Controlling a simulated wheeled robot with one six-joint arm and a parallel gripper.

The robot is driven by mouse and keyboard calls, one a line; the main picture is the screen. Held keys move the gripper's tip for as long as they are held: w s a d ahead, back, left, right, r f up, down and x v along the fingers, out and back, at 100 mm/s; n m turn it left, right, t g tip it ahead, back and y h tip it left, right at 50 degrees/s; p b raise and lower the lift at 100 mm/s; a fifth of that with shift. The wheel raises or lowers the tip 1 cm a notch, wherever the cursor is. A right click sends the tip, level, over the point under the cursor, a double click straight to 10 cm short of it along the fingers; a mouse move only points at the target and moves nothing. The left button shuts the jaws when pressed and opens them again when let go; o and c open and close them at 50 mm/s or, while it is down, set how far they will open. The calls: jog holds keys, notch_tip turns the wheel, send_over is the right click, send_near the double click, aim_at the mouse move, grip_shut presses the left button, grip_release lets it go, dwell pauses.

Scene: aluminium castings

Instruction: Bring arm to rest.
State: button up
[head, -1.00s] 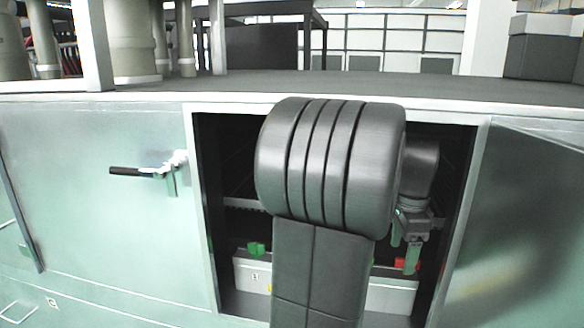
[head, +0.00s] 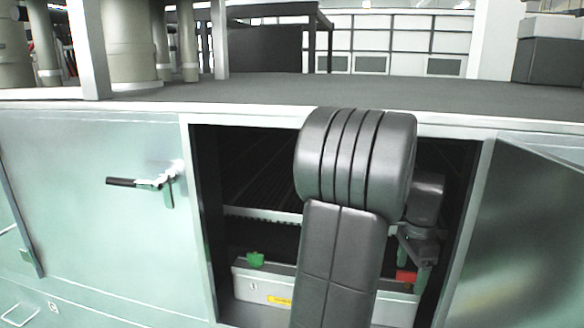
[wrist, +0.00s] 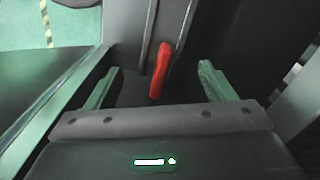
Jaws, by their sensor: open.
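My arm reaches into an open cabinet (head: 188,215). My gripper (head: 422,280) is inside, at the right part of the opening, and my arm partly hides it. In the wrist view my gripper (wrist: 160,70) has its two green fingers wide apart. A red piece (wrist: 160,72) shows between the fingers in that picture; I cannot tell how far beyond them it is, and no finger visibly touches it. A red piece also shows beside the gripper in the head view (head: 405,276).
A pale box (head: 255,287) with a green piece (head: 255,259) at its left stands low in the cabinet. A slatted rack (head: 262,215) lies above it. The closed door with a black handle (head: 130,183) is left; an open door (head: 530,230) is right. A grey top (head: 400,94) runs above.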

jog(key=n+p, duration=0.1)
jog(key=n, duration=0.3)
jog(key=shift+r+p, duration=0.1)
jog(key=shift+p, duration=0.25)
jog(key=shift+n+p, duration=0.5)
jog(key=shift+n, duration=1)
jog(key=shift+a, duration=0.1)
